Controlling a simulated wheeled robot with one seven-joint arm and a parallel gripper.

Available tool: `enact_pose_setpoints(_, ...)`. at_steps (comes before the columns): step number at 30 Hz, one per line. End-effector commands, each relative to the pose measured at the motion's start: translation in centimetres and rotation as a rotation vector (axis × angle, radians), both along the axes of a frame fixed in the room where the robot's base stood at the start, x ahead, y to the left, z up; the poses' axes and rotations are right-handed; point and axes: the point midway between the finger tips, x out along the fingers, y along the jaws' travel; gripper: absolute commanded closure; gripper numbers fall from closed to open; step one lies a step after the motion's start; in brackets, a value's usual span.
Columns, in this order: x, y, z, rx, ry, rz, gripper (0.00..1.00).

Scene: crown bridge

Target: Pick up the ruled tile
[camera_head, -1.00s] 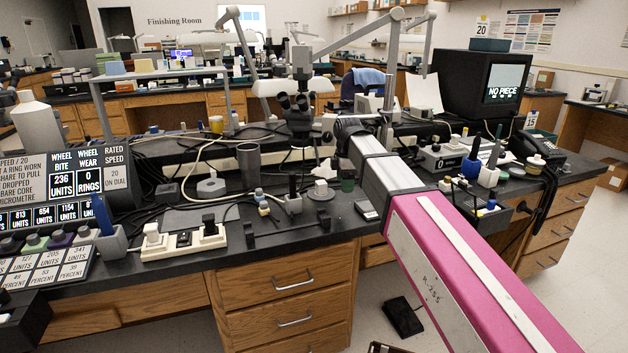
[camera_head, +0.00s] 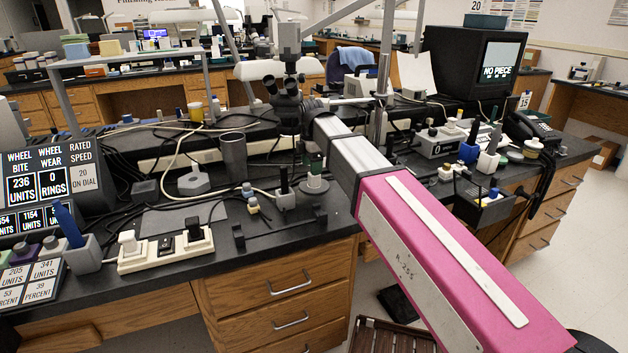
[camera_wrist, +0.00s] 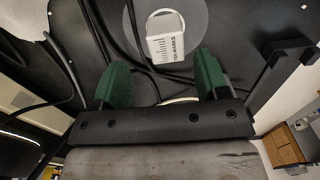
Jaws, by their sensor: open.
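The ruled tile (camera_wrist: 166,46) is a small white block with black ruled marks and lettering on its face. In the wrist view it sits on a round grey disc (camera_wrist: 196,17), ahead of my gripper (camera_wrist: 163,80). My gripper's two green fingertips are spread wide and empty, with the tile beyond the gap between them and not touched. In the head view, the green fingers (camera_head: 316,163) show just above the tile (camera_head: 314,181) and its disc. The far part of the gripper is hidden there.
Black cables run beside the disc on the dark bench. A black bracketed bar (camera_head: 280,233) lies in front of it. A white switch strip (camera_head: 166,250) lies to the left, and a grey cylinder (camera_head: 233,157) stands behind. The microscope (camera_head: 288,90) stands close to my arm.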

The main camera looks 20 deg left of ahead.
Motion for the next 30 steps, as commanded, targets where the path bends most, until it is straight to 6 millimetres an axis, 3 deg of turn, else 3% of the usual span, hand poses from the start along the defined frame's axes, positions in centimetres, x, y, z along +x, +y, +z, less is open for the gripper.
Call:
enact_pose_setpoints(13,-0.2,-0.9,-4.6,-0.001,0.002,0.000,0.32)
enact_pose_setpoints(22,-0.2,-0.9,-5.2,0.001,-0.001,-0.001,0.32)
enact_pose_setpoints(23,-0.2,-0.9,-5.2,0.001,-0.001,-0.001,0.38)
enact_pose_setpoints(27,-0.2,-0.9,-5.2,0.000,0.000,-0.001,0.84)
enact_pose_setpoints(30,-0.2,-0.9,-5.2,0.000,0.000,-0.001,0.87)
